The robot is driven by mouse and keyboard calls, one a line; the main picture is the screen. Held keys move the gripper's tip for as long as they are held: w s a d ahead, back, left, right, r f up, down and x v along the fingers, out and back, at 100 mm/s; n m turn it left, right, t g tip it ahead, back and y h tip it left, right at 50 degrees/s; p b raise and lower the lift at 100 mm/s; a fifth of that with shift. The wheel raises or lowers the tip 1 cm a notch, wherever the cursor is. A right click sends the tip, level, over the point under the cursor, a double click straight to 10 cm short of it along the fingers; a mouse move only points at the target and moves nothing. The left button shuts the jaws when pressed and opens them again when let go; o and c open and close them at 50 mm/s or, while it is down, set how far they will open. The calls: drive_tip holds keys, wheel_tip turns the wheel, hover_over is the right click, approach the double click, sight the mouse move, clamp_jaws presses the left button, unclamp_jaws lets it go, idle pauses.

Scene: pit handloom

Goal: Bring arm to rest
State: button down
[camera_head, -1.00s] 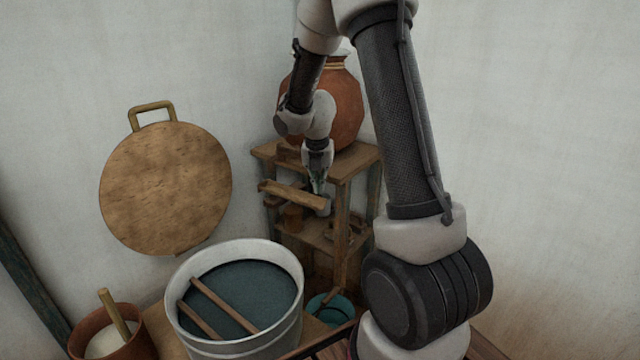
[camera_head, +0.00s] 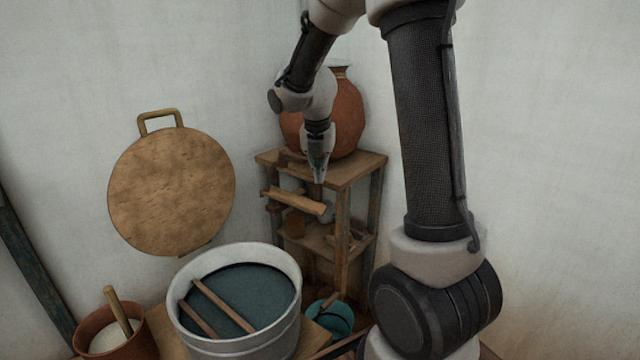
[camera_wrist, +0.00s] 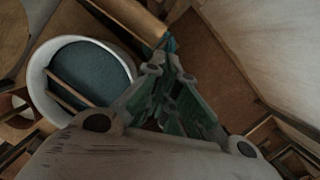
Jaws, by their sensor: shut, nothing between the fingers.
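My gripper (camera_head: 318,178) points down in front of the wooden shelf stand (camera_head: 355,174) in the head view. Its fingers are together with nothing between them. The wrist view shows the gripper (camera_wrist: 172,62) from behind, its fingers converging to a tip. A wooden bar (camera_head: 293,201) shows just below the fingertips in the head view; I cannot tell whether they touch it. My arm is bent, with the forearm hanging down in front of the clay pot (camera_head: 350,112).
A white tub (camera_head: 289,335) of dark liquid with two sticks across it stands front centre. A round board (camera_head: 172,190) hangs on the wall. Bare wall is at right.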

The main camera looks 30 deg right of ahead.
drive_tip(key=shift+s+r, duration=0.15)
drive_tip(key=shift+r, duration=0.55)
drive_tip(key=s+a+r+m, duration=0.1)
drive_tip(key=s+r+m, duration=0.2)
drive_tip(key=s+m, duration=0.6)
drive_tip(key=s+a+r+m+t+y, duration=0.1)
drive_tip(key=s+r+m, duration=0.2)
drive_tip(key=s+m, duration=0.6)
drive_tip(key=s+a+r+m+t, duration=0.1)
drive_tip(key=s+r+m, duration=0.2)
drive_tip(key=s+m, duration=0.6)
drive_tip(key=shift+s+m+y, duration=0.3)
drive_tip(key=shift+m+y, duration=0.1)
drive_tip(key=shift+m, duration=0.2)
